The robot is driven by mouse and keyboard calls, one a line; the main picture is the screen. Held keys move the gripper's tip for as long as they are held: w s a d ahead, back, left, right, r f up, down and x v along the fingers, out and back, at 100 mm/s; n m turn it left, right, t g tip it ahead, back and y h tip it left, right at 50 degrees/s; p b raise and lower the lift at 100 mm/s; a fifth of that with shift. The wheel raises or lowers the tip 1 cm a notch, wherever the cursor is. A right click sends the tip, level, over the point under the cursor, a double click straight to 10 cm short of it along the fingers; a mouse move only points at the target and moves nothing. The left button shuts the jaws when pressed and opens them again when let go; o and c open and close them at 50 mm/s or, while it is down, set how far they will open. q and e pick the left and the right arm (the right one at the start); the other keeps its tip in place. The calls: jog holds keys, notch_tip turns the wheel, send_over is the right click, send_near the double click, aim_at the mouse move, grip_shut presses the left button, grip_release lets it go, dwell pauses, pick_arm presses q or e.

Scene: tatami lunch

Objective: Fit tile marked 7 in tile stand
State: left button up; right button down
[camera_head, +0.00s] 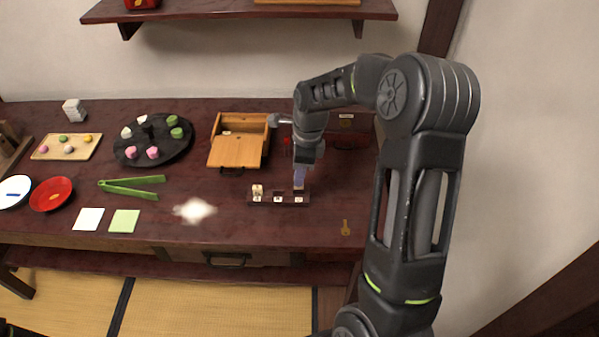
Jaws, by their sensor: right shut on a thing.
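The tile stand (251,199) is a low, dark red bar near the front of the table. One pale tile (257,190) stands upright at its left end. Small white marked labels show along the stand's front. My right gripper (299,172) points down over the right end of the stand. It is shut on a small tile, mostly hidden by the fingers; its mark cannot be read. Whether that tile touches the stand is too small to tell. My left gripper is not in view.
A dark round tray (128,157) of sweets, green tongs (132,187), a red plate (51,194) and a gold key-like piece (346,228) lie around. The table before the stand is clear.

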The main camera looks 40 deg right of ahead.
jog(key=shift+f+b, duration=0.35)
jog(key=shift+f, duration=0.45)
jog(key=shift+f+b, duration=0.85)
jog(key=shift+f, duration=0.4)
jog(key=c, duration=1.4)
grip_release()
jog(key=shift+r, duration=0.1)
jog(key=r, duration=0.7)
jog(key=shift+s+d+r, duration=0.3)
jog(key=shift+d, duration=0.05)
jog(key=shift+f, duration=0.1)
